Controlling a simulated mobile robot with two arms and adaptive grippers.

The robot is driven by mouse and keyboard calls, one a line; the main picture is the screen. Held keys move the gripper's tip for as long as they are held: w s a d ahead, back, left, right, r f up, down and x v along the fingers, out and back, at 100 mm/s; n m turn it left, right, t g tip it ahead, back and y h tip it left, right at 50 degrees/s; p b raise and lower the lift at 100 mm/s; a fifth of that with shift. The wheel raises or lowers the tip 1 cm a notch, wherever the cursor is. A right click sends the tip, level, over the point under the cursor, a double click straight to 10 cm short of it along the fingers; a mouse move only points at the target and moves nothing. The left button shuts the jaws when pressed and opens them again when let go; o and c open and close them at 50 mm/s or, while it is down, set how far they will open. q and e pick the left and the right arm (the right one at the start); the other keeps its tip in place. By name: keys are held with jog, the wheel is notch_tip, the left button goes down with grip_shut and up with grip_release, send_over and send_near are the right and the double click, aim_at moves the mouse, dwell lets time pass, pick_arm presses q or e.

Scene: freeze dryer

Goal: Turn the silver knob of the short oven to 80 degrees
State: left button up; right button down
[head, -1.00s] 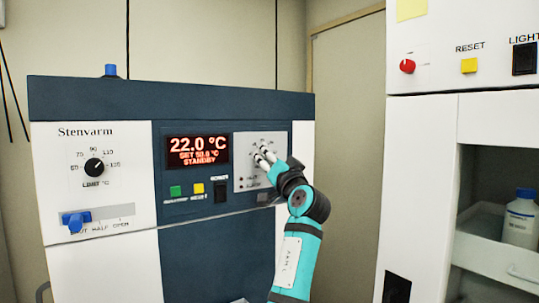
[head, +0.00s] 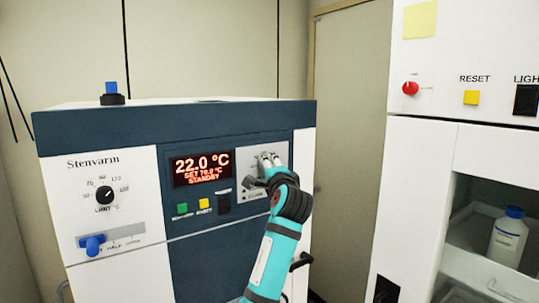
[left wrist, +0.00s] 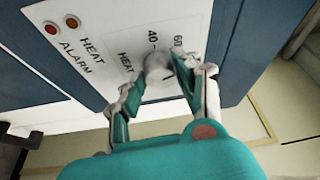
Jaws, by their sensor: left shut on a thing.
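The short oven (head: 120,131) has a white and dark blue front marked Stenvarm. Its red display (head: 201,168) shows 22.0 °C, a set value that looks like 70.0 °C, and STANDBY. The silver knob (left wrist: 158,66) shows in the left wrist view on a light panel, with 40 and 60 printed near it; in the head view my gripper hides it. My left gripper (head: 269,160) is at that panel. In the left wrist view my left gripper (left wrist: 160,76) has its fingers on either side of the knob, shut on it. My right gripper is not in view.
A black limit knob (head: 104,195) and a blue slider (head: 92,245) are on the oven's left. Green (head: 182,208) and yellow (head: 204,204) buttons sit below the display. A white cabinet with a red knob (head: 410,88) and a bottle (head: 508,240) stands at right.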

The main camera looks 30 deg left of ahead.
pick_arm(q)
jog(key=shift+r+m+g+h+p, duration=0.1)
jog(key=shift+m+g+h+p, duration=0.45)
jog(key=shift+m, duration=0.95)
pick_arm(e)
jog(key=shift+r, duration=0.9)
pick_arm(q)
jog(key=o, duration=1.1)
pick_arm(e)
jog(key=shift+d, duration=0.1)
pick_arm(q)
jog(key=shift+o, duration=0.2)
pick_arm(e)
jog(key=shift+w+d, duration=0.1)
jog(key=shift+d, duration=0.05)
pick_arm(q)
jog(key=f+v, duration=0.1)
jog(key=v, duration=1.1)
jog(key=shift+r, duration=0.45)
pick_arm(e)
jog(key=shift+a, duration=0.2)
pick_arm(q)
jog(key=shift+w+f, duration=0.1)
jog(key=shift+w, duration=0.05)
